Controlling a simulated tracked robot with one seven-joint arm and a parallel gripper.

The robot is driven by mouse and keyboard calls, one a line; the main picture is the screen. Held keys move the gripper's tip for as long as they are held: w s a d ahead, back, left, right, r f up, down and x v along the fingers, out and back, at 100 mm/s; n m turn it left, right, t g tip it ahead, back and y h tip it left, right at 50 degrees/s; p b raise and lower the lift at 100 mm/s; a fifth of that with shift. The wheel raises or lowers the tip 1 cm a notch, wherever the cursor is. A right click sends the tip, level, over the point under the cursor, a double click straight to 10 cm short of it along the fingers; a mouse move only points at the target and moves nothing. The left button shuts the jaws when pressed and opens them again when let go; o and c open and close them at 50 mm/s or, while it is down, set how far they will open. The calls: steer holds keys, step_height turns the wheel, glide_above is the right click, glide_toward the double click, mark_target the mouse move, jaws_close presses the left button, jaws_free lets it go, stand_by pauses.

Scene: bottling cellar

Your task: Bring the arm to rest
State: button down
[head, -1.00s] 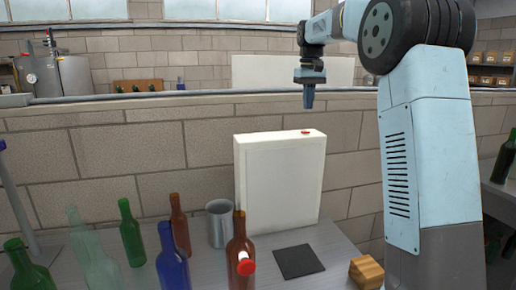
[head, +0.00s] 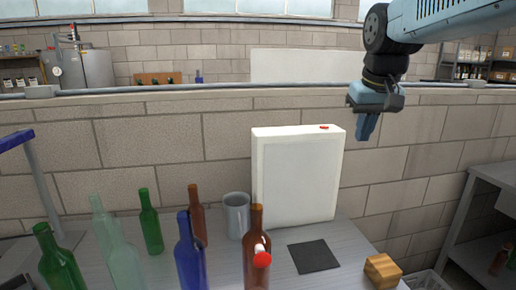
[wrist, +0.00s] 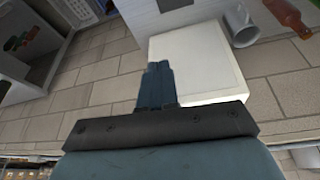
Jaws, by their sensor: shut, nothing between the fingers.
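My gripper (head: 367,127) hangs in the air at the upper right of the head view, fingers pointing down. It is above and to the right of the white box (head: 297,185) with a red spot on top, apart from it. In the wrist view my gripper (wrist: 157,72) shows its fingers together and empty. The white box (wrist: 195,58) lies behind the fingers there.
The grey table (head: 220,264) holds several bottles, such as a blue bottle (head: 189,255) and a brown bottle (head: 255,240). A grey mug (head: 237,215), a dark square mat (head: 313,256) and a wooden block (head: 382,271) also stand there. A brick wall (head: 130,150) rises behind.

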steer(key=s+f+t, duration=0.1)
steer(key=s+f, duration=0.8)
steer(key=s, duration=0.3)
steer(key=shift+s+d+f+m+t, duration=0.2)
steer(key=shift+s+f+m+t, duration=0.1)
steer(key=shift+f+m, duration=0.1)
